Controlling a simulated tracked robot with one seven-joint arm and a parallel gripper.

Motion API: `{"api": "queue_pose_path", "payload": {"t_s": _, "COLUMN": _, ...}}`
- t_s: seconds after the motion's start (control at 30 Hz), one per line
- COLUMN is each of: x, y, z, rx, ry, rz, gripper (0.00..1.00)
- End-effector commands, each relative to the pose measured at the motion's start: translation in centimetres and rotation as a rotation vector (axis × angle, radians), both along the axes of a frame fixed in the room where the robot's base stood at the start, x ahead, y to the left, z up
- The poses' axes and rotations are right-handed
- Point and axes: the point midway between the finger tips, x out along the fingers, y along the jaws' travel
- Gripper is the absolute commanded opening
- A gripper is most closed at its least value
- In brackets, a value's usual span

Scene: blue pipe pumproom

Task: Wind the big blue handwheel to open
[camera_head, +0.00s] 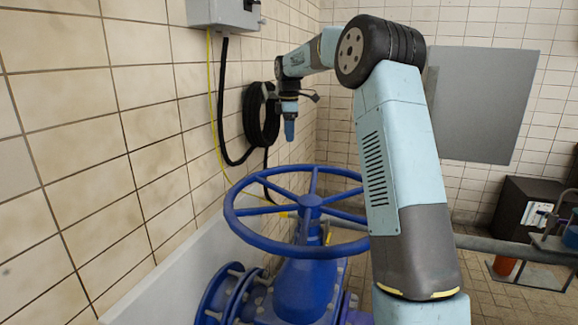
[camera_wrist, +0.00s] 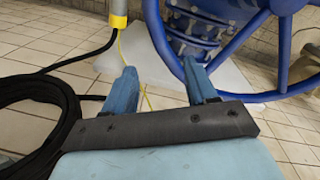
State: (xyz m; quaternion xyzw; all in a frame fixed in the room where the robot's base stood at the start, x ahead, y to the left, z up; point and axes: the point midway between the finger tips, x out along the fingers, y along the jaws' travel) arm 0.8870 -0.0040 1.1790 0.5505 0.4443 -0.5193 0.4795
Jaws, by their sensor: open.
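The big blue handwheel (camera_head: 310,200) lies level on top of a blue valve body (camera_head: 303,285) in the head view. It has several spokes and a raised hub. My gripper (camera_head: 289,130) hangs pointing down above the far side of the wheel, apart from it in that view. In the wrist view my gripper (camera_wrist: 163,85) shows two blue fingers spread with nothing between them. The wheel's rim and spokes (camera_wrist: 160,38) fill the upper right there, beyond the right finger. I cannot tell the exact gap between that finger and the rim.
A coiled black hose (camera_head: 261,118) hangs on the tiled wall at left, close to my gripper; it also shows in the wrist view (camera_wrist: 30,105). A grey box (camera_head: 222,12) is above. A grey panel (camera_head: 482,100) and horizontal pipe (camera_head: 500,247) are at right.

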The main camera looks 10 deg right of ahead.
Motion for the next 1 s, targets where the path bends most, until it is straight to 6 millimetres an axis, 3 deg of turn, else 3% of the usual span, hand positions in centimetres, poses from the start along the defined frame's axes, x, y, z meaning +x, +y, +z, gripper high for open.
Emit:
{"api": "queue_pose_path", "payload": {"t_s": 0.63, "x": 0.6, "y": -0.2, "z": -10.6, "rx": 0.0, "ry": 0.003, "rz": -0.001, "gripper": 0.57}}
{"api": "queue_pose_path", "payload": {"t_s": 1.0, "x": 0.8, "y": -0.2, "z": -13.0, "rx": 0.0, "ry": 0.0, "rz": -0.002, "gripper": 0.57}}
